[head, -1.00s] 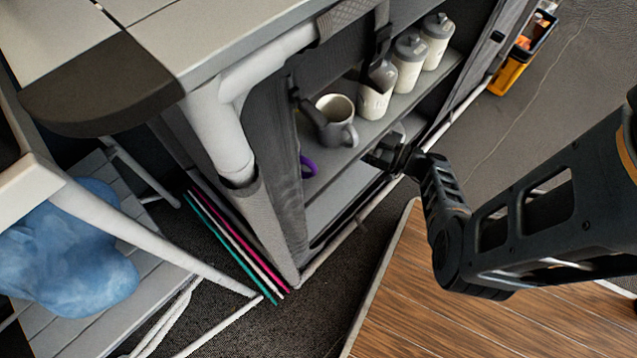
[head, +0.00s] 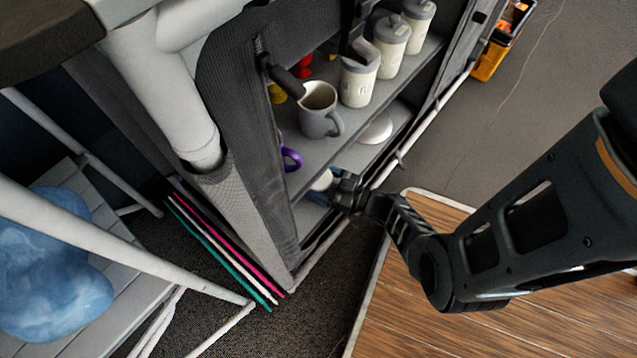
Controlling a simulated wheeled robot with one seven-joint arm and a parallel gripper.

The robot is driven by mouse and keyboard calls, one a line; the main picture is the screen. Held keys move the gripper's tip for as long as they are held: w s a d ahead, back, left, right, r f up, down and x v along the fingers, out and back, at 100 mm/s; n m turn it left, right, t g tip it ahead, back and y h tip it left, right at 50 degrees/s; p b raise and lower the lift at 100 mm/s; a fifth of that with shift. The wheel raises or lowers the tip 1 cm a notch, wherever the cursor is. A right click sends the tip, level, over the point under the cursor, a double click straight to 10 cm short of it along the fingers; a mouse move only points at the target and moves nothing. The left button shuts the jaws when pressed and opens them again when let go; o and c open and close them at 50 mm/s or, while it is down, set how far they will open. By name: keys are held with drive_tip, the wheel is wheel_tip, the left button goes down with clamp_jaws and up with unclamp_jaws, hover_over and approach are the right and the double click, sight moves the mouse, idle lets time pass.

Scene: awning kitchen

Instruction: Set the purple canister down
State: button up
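I cannot make out a whole purple canister. A purple curved piece, like a handle (head: 291,158), shows on the upper shelf at the edge of the cabinet's fabric side. The rest of it is hidden. My gripper (head: 332,188) is at the front of the lower shelf, below and right of the purple piece and apart from it. A pale round thing (head: 321,181) shows just beside the fingers. I cannot tell whether the fingers are open or shut, or whether they touch or hold it.
The upper shelf (head: 318,156) holds a grey mug (head: 319,110), white grey-lidded canisters (head: 359,78), and red and yellow things (head: 303,68) behind. A white round thing (head: 377,129) lies farther right, on the lower level. A wooden tabletop (head: 455,325) lies under my arm.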

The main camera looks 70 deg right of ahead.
drive_tip(key=shift+f, duration=0.35)
drive_tip(key=o, duration=1.1)
drive_tip(key=shift+c, duration=0.2)
drive_tip(key=shift+s+r, duration=0.1)
